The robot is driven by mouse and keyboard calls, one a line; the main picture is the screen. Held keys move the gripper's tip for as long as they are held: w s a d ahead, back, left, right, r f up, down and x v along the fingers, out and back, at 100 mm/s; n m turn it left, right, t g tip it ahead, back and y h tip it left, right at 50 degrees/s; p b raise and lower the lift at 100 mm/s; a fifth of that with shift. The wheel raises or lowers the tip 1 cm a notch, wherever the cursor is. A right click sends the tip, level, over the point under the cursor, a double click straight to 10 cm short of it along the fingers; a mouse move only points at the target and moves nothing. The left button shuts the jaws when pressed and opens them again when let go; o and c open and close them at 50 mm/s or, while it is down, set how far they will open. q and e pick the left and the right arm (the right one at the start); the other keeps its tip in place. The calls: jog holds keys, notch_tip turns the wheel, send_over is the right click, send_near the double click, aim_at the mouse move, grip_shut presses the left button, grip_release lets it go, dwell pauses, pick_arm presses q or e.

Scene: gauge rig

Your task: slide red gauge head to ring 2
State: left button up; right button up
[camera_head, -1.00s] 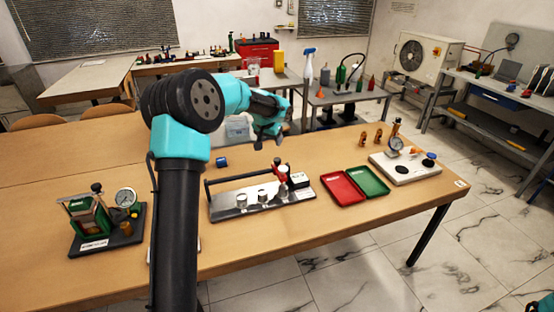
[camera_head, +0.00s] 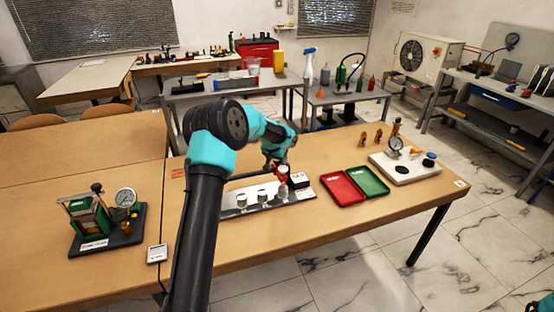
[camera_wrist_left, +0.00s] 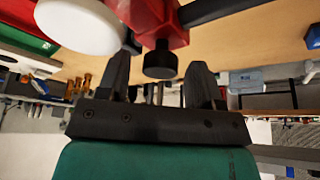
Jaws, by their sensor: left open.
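The red gauge head (camera_head: 282,173) is at the right part of the gauge rig's metal base (camera_head: 236,213), by the rightmost white-topped post. Two more white-topped posts, the left one (camera_head: 241,200) and the middle one (camera_head: 262,195), stand to its left. I cannot read ring numbers. My left gripper (camera_head: 277,162) is at the red head from behind and above, open. In the left wrist view the red head (camera_wrist_left: 178,32) has its black knob (camera_wrist_left: 160,60) in the gap between the open fingertips (camera_wrist_left: 160,78); contact cannot be told. A white disc (camera_wrist_left: 80,25) is beside it. My right gripper is out of view.
A dark rail (camera_head: 245,175) runs behind the posts. A red tray (camera_head: 342,189) and a green tray (camera_head: 369,181) lie to the right, then a dial gauge stand (camera_head: 405,170). A green fixture with a dial (camera_head: 92,218) and a small grey device (camera_head: 157,254) are on the left.

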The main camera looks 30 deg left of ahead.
pick_arm(q)
jog(key=shift+c, duration=0.4)
grip_shut()
